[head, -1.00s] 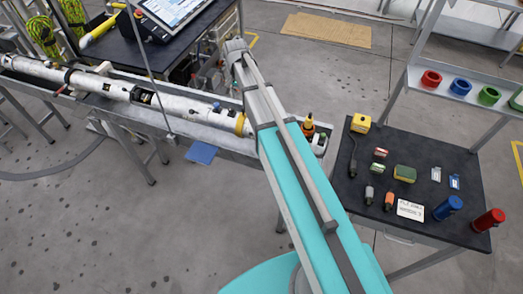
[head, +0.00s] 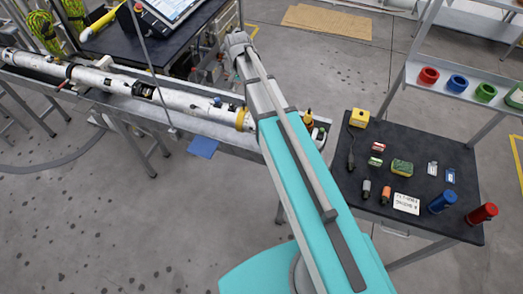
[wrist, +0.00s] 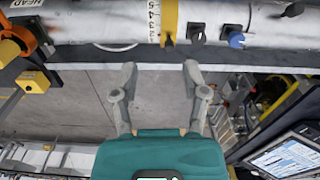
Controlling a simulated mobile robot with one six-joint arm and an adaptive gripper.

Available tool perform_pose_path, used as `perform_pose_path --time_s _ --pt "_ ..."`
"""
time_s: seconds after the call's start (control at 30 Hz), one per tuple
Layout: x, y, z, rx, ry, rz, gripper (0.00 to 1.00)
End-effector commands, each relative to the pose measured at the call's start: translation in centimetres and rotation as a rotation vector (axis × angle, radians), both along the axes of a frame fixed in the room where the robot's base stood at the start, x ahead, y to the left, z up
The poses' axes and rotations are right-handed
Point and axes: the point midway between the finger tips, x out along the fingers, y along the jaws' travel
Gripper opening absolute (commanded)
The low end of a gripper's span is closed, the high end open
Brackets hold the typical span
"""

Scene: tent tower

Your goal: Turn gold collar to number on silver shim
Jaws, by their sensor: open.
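The gold collar (wrist: 169,18) wraps the long white tube at the top of the wrist view. It has a small tab at its lower edge. Beside its left edge, the silver shim (wrist: 153,22) carries a column of numbers, with 5, 4 and 3 readable. The collar also shows in the head view (head: 241,119), partly beside my arm. My gripper (wrist: 160,70) is open and empty, its two fingers apart and pointing at the tube, below the collar in the wrist view and not touching it. In the head view my arm hides the fingers.
A black knob (wrist: 198,33) and a blue knob (wrist: 236,39) sit on the tube right of the collar in the wrist view. An orange clamp (wrist: 16,40) stands at its left end. A dark table (head: 405,150) with small parts is at right in the head view.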

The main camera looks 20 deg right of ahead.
Motion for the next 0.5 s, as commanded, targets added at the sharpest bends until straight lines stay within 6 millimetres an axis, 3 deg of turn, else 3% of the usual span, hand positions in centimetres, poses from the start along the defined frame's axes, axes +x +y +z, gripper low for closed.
perform_pose_path --time_s 0.5 --pt "-6.1 -0.8 -4.5 0.0 0.0 0.168 0.58"
